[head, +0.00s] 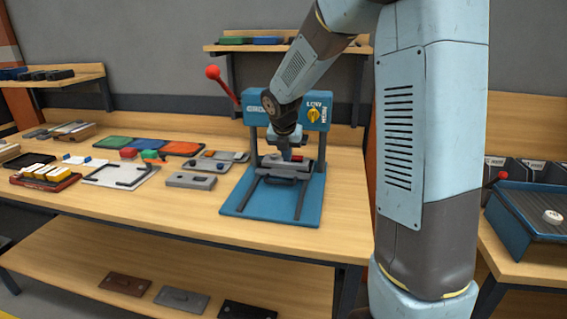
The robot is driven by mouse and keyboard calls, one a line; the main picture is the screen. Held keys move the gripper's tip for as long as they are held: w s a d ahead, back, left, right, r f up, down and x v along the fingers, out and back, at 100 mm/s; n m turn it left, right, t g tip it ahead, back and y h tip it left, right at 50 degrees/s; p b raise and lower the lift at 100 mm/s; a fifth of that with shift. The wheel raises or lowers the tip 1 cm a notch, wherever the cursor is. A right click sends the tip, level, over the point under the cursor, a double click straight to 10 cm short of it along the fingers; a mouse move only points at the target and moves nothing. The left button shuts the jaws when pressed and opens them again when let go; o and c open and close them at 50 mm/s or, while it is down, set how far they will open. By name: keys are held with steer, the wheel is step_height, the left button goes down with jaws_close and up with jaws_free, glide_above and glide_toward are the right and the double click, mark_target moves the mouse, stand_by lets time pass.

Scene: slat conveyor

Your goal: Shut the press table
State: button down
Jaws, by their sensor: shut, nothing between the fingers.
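The blue press (257,115) stands on the wooden workbench, with a red-knobbed lever (214,73) rising at its upper left. Its grey press table (283,186) sits on two dark rails above the blue base plate (247,212) and has a dark handle at its front. A small red piece shows at the back of the table, partly hidden by my gripper. My gripper (296,158) is shut and empty. It points down over the press table, under the press head. I cannot tell whether it touches the table.
A grey fixture plate (190,180) lies left of the press. A blue slat conveyor (525,215) stands at the right. Bare bench lies in front at left.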

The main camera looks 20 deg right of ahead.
mark_target(289, 173)
steer(key=x, duration=0.9)
steer(key=shift+f, duration=0.2)
